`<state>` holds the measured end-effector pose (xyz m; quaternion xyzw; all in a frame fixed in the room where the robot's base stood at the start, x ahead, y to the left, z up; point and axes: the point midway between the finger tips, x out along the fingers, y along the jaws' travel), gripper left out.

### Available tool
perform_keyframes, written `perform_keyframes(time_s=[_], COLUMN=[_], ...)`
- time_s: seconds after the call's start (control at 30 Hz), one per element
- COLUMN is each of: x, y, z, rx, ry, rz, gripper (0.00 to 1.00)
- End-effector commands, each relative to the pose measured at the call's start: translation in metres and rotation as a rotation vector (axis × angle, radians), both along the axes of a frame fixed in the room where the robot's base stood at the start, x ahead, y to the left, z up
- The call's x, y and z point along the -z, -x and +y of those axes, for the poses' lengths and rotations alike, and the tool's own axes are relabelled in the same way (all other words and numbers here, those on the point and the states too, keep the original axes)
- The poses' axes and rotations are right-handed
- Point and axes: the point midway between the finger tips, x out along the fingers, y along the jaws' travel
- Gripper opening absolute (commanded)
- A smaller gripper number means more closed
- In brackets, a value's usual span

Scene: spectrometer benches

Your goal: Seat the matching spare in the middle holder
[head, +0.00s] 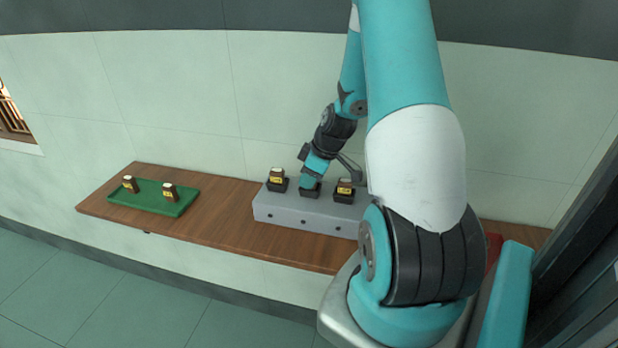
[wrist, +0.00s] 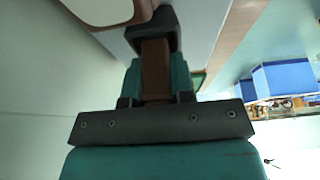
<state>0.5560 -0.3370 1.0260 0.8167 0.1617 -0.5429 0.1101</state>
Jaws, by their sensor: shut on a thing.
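A grey block (head: 290,213) on the wooden shelf carries a row of three dark holders. The left holder (head: 276,186) and the right holder (head: 343,196) each hold a brown piece with a yellow label. My gripper (head: 309,182) is pointed down at the middle holder (head: 311,193). In the wrist view my gripper (wrist: 155,82) is shut on a brown spare (wrist: 155,55), whose far end meets the dark middle holder (wrist: 150,32). How deep it sits I cannot tell. A green tray (head: 150,206) bears two more brown pieces, a left one (head: 129,184) and a right one (head: 169,191).
The wooden shelf (head: 225,215) runs along the pale wall, with bare room between tray and block. My arm hides the block's right end. A red thing (head: 492,250) shows partly behind my arm at the right.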

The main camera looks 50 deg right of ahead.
Motion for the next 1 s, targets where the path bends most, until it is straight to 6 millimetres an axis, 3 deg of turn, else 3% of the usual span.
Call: perform_keyframes(time_s=[0.3, 0.33, 0.37, 0.57, 1.0], x=[0.014, 0.014, 0.014, 0.012, -0.026], y=[0.003, 0.003, 0.003, 0.004, 0.016], z=[0.001, 0.001, 0.001, 0.001, -0.004], rx=[0.0, 0.0, 0.0, 0.001, 0.0], ry=[-0.002, -0.002, -0.002, -0.003, -0.003], rz=[0.012, 0.012, 0.013, 0.013, 0.009], gripper=[0.0, 0.28, 0.34, 0.34, 0.34])
